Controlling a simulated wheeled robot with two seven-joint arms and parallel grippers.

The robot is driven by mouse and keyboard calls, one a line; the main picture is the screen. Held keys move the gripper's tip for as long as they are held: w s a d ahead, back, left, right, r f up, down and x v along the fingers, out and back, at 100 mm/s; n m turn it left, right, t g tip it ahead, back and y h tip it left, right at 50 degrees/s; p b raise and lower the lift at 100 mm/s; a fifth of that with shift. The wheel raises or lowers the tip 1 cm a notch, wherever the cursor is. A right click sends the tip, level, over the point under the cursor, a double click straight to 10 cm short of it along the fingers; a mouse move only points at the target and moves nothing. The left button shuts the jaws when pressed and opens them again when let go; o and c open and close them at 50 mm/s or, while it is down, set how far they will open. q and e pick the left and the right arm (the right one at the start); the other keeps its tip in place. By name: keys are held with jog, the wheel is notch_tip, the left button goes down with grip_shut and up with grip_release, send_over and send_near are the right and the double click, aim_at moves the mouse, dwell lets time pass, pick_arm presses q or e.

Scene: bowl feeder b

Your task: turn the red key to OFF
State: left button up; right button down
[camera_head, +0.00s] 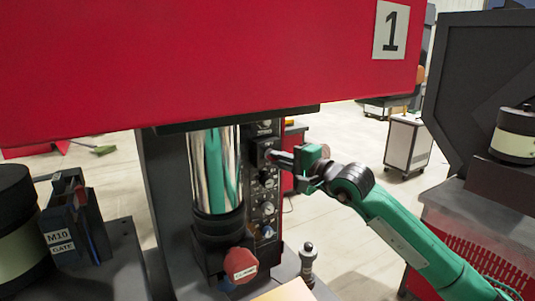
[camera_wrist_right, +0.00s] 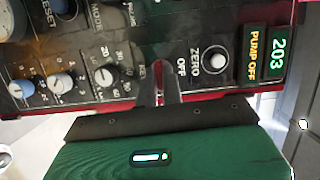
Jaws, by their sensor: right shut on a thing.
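My right gripper (camera_head: 275,156) reaches in from the right to the upper part of a dark control panel (camera_head: 268,190). It also shows in the right wrist view (camera_wrist_right: 161,82), its two fingers close together at the panel face. Between them is a small sliver of red, the red key (camera_wrist_right: 160,97), mostly hidden by the fingers. The gripper is shut on it. The word OFF is printed just right of the fingers in the wrist view, and KEY just left. The key's exact angle cannot be told. My left gripper is not in view.
Close to the fingers in the wrist view are a ZERO button (camera_wrist_right: 214,61), a lit PUMP OFF label (camera_wrist_right: 251,53) and several white knobs (camera_wrist_right: 104,76). A shiny column (camera_head: 216,170) stands left of the panel, with a red knob (camera_head: 240,265) below. A large red housing (camera_head: 200,60) overhangs.

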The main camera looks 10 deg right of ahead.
jog(key=shift+n+g+h+b, duration=0.55)
jog(key=shift+n+b, duration=0.2)
jog(key=shift+n, duration=1.35)
